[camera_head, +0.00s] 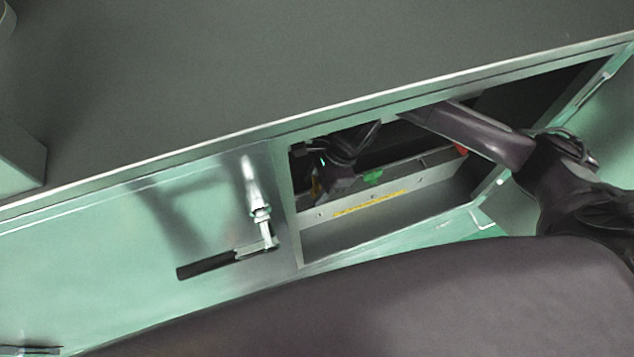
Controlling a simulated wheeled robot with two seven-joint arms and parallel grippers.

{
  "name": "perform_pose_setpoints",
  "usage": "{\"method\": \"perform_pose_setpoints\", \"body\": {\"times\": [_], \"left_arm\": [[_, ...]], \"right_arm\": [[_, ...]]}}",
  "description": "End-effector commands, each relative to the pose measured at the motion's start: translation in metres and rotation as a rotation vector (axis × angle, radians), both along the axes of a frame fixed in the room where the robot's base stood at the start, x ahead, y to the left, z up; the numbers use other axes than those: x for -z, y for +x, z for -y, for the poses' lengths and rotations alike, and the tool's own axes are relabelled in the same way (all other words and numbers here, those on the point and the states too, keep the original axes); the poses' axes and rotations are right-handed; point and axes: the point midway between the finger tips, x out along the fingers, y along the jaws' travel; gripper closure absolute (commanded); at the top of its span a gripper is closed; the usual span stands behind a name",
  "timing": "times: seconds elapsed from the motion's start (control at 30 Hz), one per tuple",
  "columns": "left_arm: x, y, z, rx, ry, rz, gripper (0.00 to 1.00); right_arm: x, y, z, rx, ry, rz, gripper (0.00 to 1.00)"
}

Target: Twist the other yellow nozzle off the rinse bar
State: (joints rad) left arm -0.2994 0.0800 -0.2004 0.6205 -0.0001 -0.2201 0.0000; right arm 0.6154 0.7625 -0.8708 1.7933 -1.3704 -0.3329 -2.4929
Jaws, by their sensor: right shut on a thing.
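My right arm comes in from the right and bends down inside the open compartment, so my right gripper (325,186) is at the compartment's left end. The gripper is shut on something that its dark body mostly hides. A small yellow bit (315,187) shows right at its fingertips and appears to be the yellow nozzle. The rinse bar itself cannot be made out clearly in the shadow. A green part (373,177) sits to the right of the gripper, and a red part (460,150) farther right. My left gripper is not in view.
The compartment's metal frame (297,235) closes in on the left. A pale ledge with a yellow label (370,203) runs across the opening. A metal latch with a black handle (208,266) juts from the panel at left. A wide dark top (250,75) overhangs the opening.

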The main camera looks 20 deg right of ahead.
Motion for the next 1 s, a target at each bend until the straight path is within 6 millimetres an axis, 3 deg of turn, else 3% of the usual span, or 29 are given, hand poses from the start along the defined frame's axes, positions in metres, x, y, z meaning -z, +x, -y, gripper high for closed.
{"method": "perform_pose_setpoints", "body": {"times": [0.53,0.87,1.0], "left_arm": [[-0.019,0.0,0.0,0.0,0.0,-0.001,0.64],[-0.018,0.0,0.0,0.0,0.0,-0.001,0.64],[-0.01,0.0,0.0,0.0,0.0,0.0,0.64]], "right_arm": [[-0.043,0.0,0.0,-0.001,-0.001,0.002,0.81],[-0.042,0.0,0.0,0.0,0.0,0.0,0.81],[-0.034,0.0,0.0,0.0,0.0,0.0,0.81]]}}
